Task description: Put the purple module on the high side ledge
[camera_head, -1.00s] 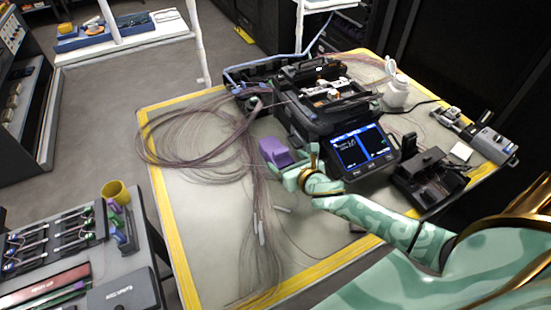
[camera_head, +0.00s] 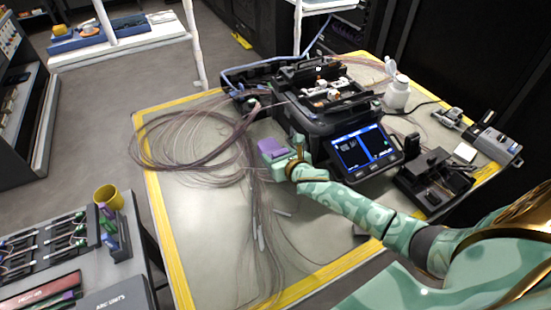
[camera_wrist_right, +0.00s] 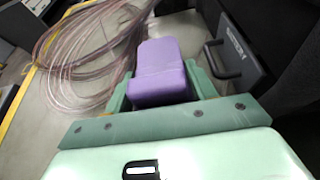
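The purple module (camera_head: 271,147) is at my right gripper (camera_head: 276,157), above the pale work table in front of the splicer. In the right wrist view the module (camera_wrist_right: 160,72) sits between the two green fingers of my right gripper (camera_wrist_right: 160,90) and juts out past their tips. The fingers lie close along both its sides and look shut on it. Its lower part is hidden by the fingers in the head view. I cannot tell whether it touches the table. Which surface is the high side ledge is not clear. My left gripper is not in view.
The splicer (camera_head: 318,108) with its lit screen (camera_head: 362,150) stands just right of the gripper. Loose fibres (camera_head: 185,140) cover the table's left part. A white shelf (camera_head: 125,43) stands back left, another (camera_head: 325,4) at the top.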

